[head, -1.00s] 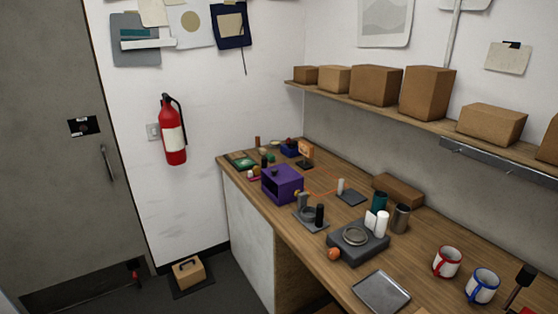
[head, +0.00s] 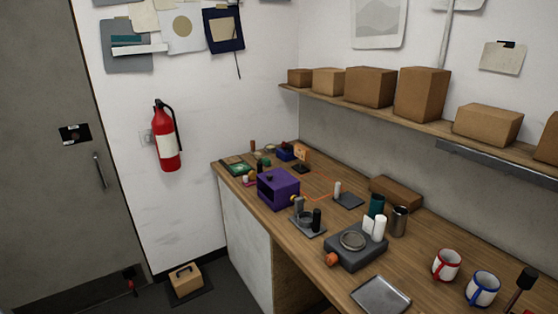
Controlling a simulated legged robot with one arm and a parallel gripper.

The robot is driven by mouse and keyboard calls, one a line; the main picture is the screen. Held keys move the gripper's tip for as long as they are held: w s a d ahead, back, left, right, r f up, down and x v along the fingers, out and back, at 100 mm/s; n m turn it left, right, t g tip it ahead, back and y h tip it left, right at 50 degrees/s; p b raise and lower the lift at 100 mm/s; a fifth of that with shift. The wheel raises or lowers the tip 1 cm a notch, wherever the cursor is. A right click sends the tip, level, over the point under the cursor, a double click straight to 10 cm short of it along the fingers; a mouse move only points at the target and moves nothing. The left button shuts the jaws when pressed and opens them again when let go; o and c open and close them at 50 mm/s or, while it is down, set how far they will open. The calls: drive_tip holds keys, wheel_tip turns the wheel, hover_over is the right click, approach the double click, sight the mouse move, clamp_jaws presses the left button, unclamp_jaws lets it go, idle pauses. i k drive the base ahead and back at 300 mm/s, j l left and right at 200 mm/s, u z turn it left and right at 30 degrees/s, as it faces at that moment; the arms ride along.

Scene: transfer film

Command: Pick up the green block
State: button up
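Several small items stand at the far left end of the wooden workbench (head: 325,222). Among them is a small green item (head: 266,162), too small and crowded to tell whether it is a block. A flat green piece (head: 236,163) lies to its left at the bench's edge. A purple open-fronted box (head: 278,189) stands in front of them. My gripper is not in view.
A grey device with a round plate (head: 354,245), a metal tray (head: 380,296), a red-trimmed mug (head: 446,265) and a blue-trimmed mug (head: 482,288) occupy the nearer bench. A shelf with cardboard boxes (head: 370,86) hangs above.

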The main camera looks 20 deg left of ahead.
sight(266, 162)
drive_tip(key=i+j, duration=0.5)
drive_tip(key=j, duration=0.3)
drive_tip(key=i+j+u, duration=0.15)
drive_tip(key=i+j, duration=0.3)
drive_tip(key=j, duration=0.4)
drive_tip(key=i+j, duration=0.5)
drive_tip(key=j, duration=0.25)
drive_tip(key=i+j+u, duration=0.15)
drive_tip(key=i+j, duration=0.4)
drive_tip(key=j, duration=0.2)
drive_tip(key=i+j, duration=0.55)
drive_tip(key=j, duration=0.15)
